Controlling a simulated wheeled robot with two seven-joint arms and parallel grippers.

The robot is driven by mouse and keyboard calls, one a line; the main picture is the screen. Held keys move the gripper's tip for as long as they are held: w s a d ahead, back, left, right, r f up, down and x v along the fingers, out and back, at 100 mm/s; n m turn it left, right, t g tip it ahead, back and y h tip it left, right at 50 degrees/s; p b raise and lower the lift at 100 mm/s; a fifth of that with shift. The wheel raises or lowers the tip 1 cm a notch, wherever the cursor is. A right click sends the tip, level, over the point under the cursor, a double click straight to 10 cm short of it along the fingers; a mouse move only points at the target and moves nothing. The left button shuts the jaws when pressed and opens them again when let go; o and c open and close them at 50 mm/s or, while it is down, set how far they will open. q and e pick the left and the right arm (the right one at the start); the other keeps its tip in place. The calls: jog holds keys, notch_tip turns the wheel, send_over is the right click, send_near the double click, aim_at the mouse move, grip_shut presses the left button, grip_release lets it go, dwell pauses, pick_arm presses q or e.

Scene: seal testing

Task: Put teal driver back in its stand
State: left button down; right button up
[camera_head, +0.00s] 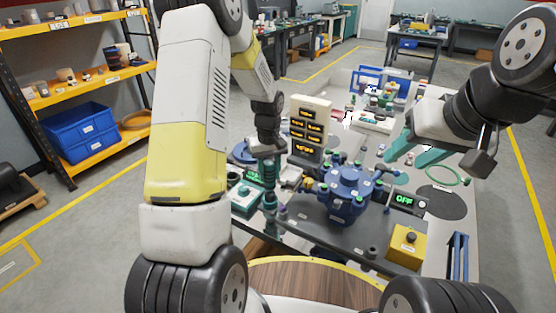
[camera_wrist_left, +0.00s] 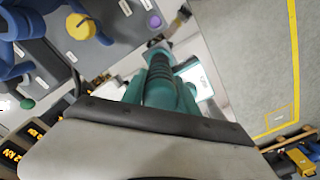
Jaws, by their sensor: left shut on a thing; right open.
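My left gripper (camera_head: 268,152) points down at the left part of the workbench and is shut on the teal driver (camera_head: 269,178). The driver hangs upright below it, its lower end near the bench's left edge. In the left wrist view the teal driver (camera_wrist_left: 160,82) extends away from the jaws to a dark end. A teal-and-white box (camera_head: 246,196) sits just left of the driver; I cannot tell whether it is the stand. It also seems to show beside the driver in the wrist view (camera_wrist_left: 196,78). My right gripper (camera_head: 425,156), with teal fingers, is open and empty over the bench's right side.
A blue valve-like housing (camera_head: 346,195) stands mid-bench, with a display panel (camera_head: 308,130) behind it. A yellow box (camera_head: 407,246) is at the front right, near a black unit reading OFF (camera_head: 405,201). A green ring (camera_head: 441,175) lies at the right.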

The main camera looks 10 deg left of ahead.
aim_at(269, 162)
pick_arm(q)
jog(key=shift+f, duration=0.15)
jog(key=c, duration=0.9)
grip_release()
jog(key=shift+f, duration=0.1)
jog(key=shift+o, duration=0.2)
jog(key=shift+r, duration=2.55)
jog(key=s+r+m+t, duration=0.15)
jog(key=s+r, duration=0.25)
jog(key=r, duration=0.6)
jog(key=s+d+r+m+t+h, duration=0.1)
jog(key=s+r+m+t, duration=0.1)
jog(key=s+r, duration=0.4)
jog(key=s+d+r+m+t+h, duration=0.1)
jog(key=s+r, duration=0.6)
jog(key=s, duration=0.7)
jog(key=shift+s+m+t, duration=0.15)
jog(key=shift+m+t, duration=0.4)
jog(key=shift+t, duration=0.3)
